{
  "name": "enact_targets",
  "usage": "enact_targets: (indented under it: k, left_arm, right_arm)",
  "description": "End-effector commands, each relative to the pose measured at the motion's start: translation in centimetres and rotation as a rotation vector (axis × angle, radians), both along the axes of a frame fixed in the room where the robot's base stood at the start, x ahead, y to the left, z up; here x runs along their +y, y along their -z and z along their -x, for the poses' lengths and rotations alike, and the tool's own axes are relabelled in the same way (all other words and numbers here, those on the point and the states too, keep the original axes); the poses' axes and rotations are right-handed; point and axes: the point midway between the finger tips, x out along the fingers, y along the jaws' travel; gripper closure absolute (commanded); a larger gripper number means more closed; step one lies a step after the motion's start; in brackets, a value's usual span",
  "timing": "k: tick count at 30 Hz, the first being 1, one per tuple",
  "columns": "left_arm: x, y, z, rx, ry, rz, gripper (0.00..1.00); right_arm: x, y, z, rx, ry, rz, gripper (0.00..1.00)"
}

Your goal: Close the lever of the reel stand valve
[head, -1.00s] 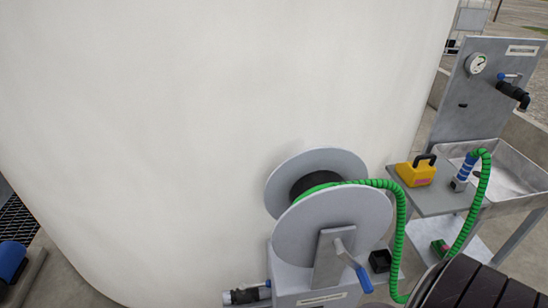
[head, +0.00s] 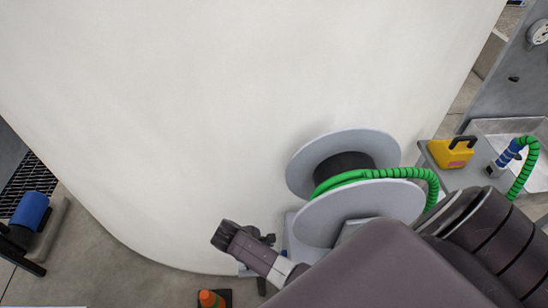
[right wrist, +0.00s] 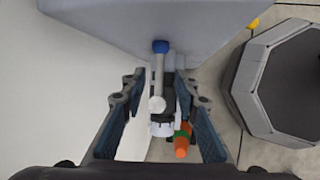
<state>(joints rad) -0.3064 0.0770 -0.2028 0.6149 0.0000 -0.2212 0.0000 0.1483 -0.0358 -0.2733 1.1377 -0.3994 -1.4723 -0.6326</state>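The reel stand (head: 292,243) carries a grey reel (head: 330,221) wound with green hose (head: 385,174). In the head view my right arm and gripper (head: 240,241) cover the low left side of the stand, and the valve is hidden there. In the right wrist view the valve (right wrist: 162,129) shows below the stand's grey panel, with a pale lever (right wrist: 159,69) tipped in blue. My right gripper (right wrist: 160,118) is open, with one finger on each side of the lever and valve; contact cannot be told. My left gripper is out of view.
A white tank (head: 250,90) stands close behind the reel. A yellow box (head: 451,152) sits on a side table.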

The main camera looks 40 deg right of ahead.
Motion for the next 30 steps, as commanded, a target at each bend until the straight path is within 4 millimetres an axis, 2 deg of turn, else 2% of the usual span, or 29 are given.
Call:
enact_targets:
  k: [1, 6, 17, 18, 25, 30]
  left_arm:
    - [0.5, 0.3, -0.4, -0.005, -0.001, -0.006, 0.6]
    - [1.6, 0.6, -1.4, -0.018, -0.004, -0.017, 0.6]
    - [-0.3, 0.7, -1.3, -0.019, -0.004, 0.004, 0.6]
    - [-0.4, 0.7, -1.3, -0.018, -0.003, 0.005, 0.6]
    - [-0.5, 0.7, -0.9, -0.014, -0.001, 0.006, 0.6]
    - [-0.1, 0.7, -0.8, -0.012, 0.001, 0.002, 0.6]
  right_arm:
    - [-0.5, 0.9, 0.1, 0.002, 0.002, 0.002, 0.72]
    - [-1.4, 2.8, 0.1, -0.001, 0.003, 0.0, 0.72]
    - [-1.7, 3.5, 0.2, -0.002, 0.003, -0.001, 0.72]
    - [-1.7, 3.5, 0.2, -0.002, 0.003, -0.001, 0.73]
    - [-1.7, 3.5, 0.2, -0.002, 0.003, -0.001, 0.98]
    - [-1.7, 3.5, 0.2, -0.001, 0.002, -0.001, 1.0]
